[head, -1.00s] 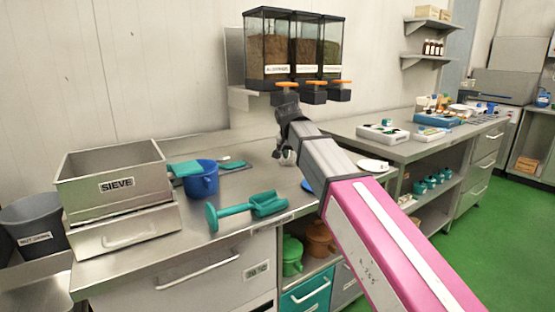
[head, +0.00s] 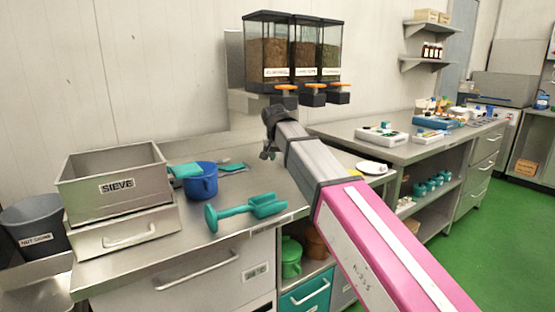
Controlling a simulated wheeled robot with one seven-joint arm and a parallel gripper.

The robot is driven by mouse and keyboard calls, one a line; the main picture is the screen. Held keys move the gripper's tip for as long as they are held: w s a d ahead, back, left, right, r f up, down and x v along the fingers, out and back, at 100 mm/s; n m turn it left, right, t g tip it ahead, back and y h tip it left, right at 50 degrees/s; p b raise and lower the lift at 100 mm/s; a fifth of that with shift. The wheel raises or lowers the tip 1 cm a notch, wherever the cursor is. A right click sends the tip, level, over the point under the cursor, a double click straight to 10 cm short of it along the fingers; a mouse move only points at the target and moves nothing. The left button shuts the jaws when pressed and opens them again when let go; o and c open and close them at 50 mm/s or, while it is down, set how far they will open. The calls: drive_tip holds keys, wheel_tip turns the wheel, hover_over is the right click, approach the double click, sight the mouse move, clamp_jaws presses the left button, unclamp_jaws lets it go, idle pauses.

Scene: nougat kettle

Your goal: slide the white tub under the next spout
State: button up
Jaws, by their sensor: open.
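A dispenser (head: 292,50) with three clear bins hangs on the wall. Its three spouts, the left (head: 285,97), the middle (head: 313,97) and the right (head: 340,95), have orange levers. My gripper (head: 268,154) points down over the steel counter, below and a little left of the left spout in the picture. It is open, and its fingers look small and dark. I cannot make out the white tub; my arm covers the counter under the spouts and may hide it.
A flat white dish (head: 371,167) lies right of my arm. A grey bin (head: 38,228) stands far left.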

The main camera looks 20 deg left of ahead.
drive_tip(key=w, duration=0.9)
drive_tip(key=shift+w, duration=0.15)
drive_tip(key=x, duration=0.3)
drive_tip(key=shift+f, duration=0.3)
drive_tip(key=shift+w+f, duration=0.1)
drive_tip(key=shift+f, duration=0.5)
clamp_jaws()
